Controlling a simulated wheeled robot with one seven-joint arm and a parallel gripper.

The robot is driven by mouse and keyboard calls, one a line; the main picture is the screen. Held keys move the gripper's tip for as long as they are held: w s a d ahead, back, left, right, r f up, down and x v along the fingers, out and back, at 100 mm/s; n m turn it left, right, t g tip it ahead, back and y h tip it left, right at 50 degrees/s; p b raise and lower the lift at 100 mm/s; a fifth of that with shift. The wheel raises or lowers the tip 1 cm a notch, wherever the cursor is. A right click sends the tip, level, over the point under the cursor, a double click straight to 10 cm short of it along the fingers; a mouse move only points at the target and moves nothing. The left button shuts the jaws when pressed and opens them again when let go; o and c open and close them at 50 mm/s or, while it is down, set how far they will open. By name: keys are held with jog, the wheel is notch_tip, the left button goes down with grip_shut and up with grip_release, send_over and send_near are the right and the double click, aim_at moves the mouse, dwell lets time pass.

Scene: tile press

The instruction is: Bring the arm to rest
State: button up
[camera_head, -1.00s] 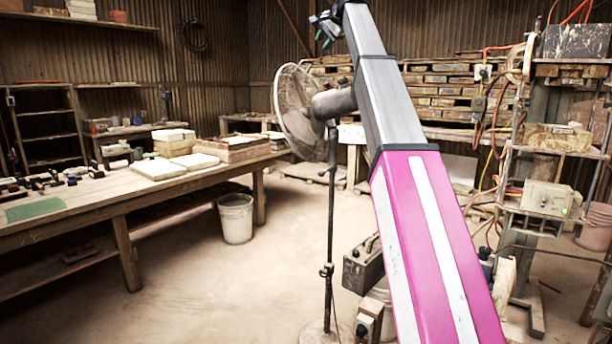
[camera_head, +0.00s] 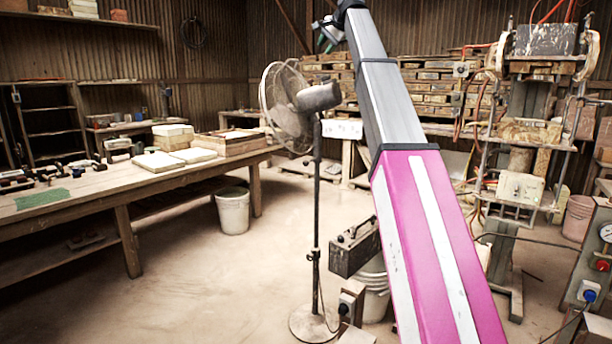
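My arm, a long link in magenta with white stripes and grey metal above, rises from the bottom right of centre to the top edge of the head view. Small dark and greenish parts (camera_head: 328,34) show beside its top end. They may be my wrist or gripper, but they are too small and cut off to tell. No fingertips can be made out, and no held object is visible. The arm touches nothing that I can see.
A pedestal fan (camera_head: 290,105) stands left of my arm, with a grey toolbox (camera_head: 354,247) near its base. A long workbench (camera_head: 95,192) is on the left, with a white bucket (camera_head: 233,210). The press (camera_head: 530,130) and a control panel (camera_head: 590,265) are on the right.

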jog(key=s+d+f+n+g+h, duration=0.1)
jog(key=s+d+f, duration=0.1)
jog(key=f, duration=1.6)
jog(key=s+d+f+n+g+h, duration=0.1)
jog(key=s+d+f, duration=0.15)
jog(key=f, duration=1.45)
jog(key=s+d+f+n+g+h, duration=0.1)
jog(key=s+f+g, duration=0.15)
jog(key=f, duration=1.55)
jog(key=s+d+f+n+g+h, duration=0.1)
jog(key=s+d+f+n+g, duration=0.1)
jog(key=s+f, duration=1.4)
jog(key=s+d+f+n+g+h, duration=0.1)
jog(key=s+d+f, duration=0.3)
jog(key=s+f, duration=1.2)
notch_tip(320, 180, down, 2)
jog(key=shift+f+n+g, duration=0.1)
jog(key=shift+n+g, duration=0.25)
jog(key=shift+n, duration=0.25)
